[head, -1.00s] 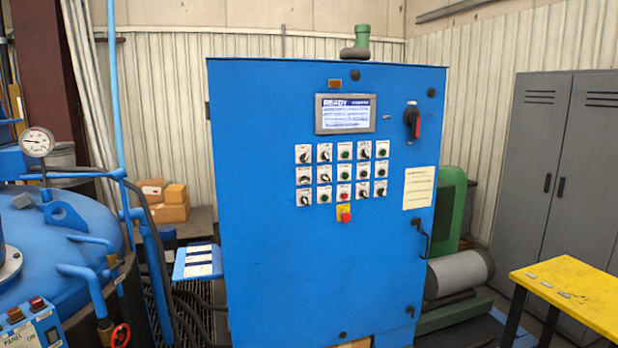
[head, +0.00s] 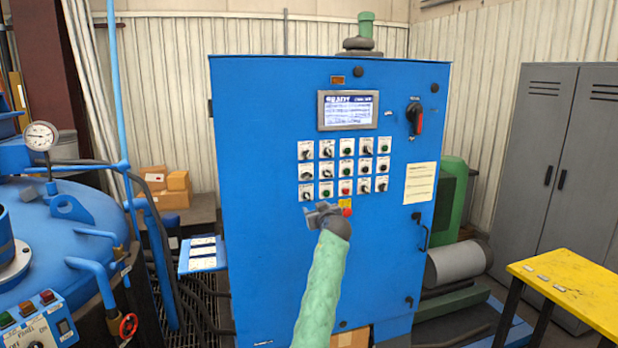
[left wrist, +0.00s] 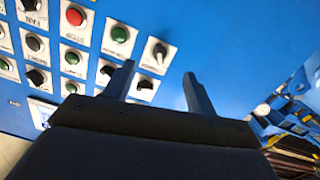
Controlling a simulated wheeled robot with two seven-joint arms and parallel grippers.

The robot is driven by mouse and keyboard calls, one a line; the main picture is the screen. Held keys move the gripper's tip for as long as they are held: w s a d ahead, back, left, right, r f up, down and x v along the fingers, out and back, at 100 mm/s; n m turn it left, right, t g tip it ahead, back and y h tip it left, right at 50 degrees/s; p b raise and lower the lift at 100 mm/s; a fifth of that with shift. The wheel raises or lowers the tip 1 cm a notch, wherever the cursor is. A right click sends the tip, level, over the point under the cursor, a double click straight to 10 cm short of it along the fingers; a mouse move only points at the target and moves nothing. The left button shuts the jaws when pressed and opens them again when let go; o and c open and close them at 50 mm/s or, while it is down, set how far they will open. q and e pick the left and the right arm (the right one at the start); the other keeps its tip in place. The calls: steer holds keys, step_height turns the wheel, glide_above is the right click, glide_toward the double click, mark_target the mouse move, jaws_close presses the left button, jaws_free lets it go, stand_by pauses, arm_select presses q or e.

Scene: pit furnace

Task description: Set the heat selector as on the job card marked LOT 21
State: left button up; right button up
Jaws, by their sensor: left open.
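The blue control cabinet (head: 262,270) faces me with rows of black selectors and green and red buttons (head: 345,168); their labels are too small here to pick out the heat selector. My left gripper (head: 313,211) is open and empty, in front of the cabinet just below the lowest row. In the left wrist view the open fingers (left wrist: 160,72) point at the panel, with a selector (left wrist: 158,53) showing in the gap between them. Several white cards (head: 203,250) lie on a blue shelf (head: 190,268) left of the cabinet; their print is unreadable. My right gripper is not in view.
A yellow sheet (head: 420,184) and a red-black switch (head: 415,118) are on the cabinet's right side. An emergency button (head: 346,205) sits close to my left gripper. A blue vessel (head: 75,235) stands left, a yellow table (head: 575,285) right.

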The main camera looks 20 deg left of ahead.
arm_select(q)
steer(key=n+y, duration=0.1)
glide_toward(308, 176)
steer(key=shift+t, duration=0.3)
steer(key=p+x, duration=0.4)
steer(key=x, duration=0.3)
steer(key=shift+w+a+p, duration=0.15)
steer(key=shift+a+p, duration=0.1)
steer(key=shift+p, duration=0.1)
steer(key=shift+w+a+f, duration=0.1)
steer(key=shift+w+a, duration=0.2)
steer(key=shift+w, duration=0.15)
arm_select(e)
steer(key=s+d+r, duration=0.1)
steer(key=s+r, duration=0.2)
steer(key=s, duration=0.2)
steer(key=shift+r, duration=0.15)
arm_select(q)
steer(key=shift+c, duration=0.3)
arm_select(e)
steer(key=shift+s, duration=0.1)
arm_select(q)
steer(key=c, duration=0.9)
steer(key=shift+f, duration=0.1)
